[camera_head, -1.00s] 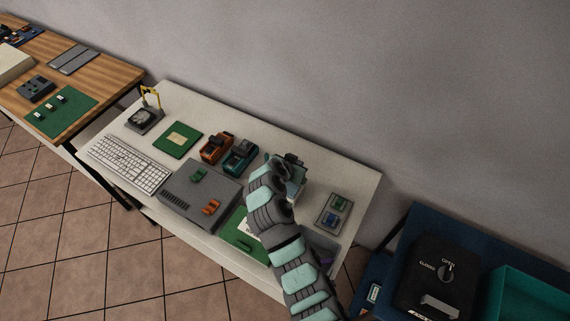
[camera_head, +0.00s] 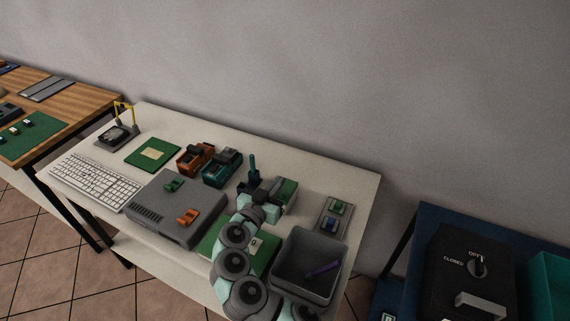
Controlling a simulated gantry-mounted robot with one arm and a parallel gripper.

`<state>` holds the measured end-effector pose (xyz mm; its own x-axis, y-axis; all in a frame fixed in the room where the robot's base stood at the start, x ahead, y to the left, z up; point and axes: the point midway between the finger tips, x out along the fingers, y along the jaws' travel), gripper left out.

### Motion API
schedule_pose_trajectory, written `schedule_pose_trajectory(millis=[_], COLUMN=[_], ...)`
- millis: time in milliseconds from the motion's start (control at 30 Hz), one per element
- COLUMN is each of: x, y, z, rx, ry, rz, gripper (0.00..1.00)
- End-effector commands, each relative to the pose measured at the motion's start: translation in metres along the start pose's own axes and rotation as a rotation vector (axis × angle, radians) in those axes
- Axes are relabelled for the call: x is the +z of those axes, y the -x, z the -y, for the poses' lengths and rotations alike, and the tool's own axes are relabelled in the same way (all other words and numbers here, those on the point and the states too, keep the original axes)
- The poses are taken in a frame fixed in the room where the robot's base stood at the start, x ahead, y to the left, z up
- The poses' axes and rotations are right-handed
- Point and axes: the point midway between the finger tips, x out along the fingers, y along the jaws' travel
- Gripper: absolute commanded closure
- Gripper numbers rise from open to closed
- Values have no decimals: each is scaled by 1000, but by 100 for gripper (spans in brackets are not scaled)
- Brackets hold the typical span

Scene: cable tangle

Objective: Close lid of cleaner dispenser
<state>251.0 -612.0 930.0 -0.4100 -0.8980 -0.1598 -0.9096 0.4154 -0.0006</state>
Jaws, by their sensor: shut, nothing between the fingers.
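A small pale box with a green top (camera_head: 288,190) stands towards the back right of the white table. It looks like the cleaner dispenser, but it is small and partly hidden by my arm, so I cannot tell its lid position. My gripper (camera_head: 254,182) is shut and empty, just left of this box. I cannot tell whether it touches the box. My arm reaches up from the bottom of the view and covers part of the table in front of the box.
A grey bin (camera_head: 310,262) holding a purple item stands at the right front. A grey console (camera_head: 172,212), keyboard (camera_head: 95,181), orange device (camera_head: 196,158) and teal device (camera_head: 222,168) lie left. A small tray (camera_head: 333,216) sits right of the box. Bare tabletop lies behind it.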

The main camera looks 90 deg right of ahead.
Motion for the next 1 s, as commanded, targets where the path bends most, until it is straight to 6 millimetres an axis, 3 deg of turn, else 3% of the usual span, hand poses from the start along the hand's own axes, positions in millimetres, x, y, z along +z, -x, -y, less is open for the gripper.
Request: schedule_pose_trajectory(millis=[333, 1000], x=[11, 5], y=[-1, 0], z=[-5, -5], rx=[9, 11], ry=[-2, -2], rz=[1, 1], gripper=[100, 100])
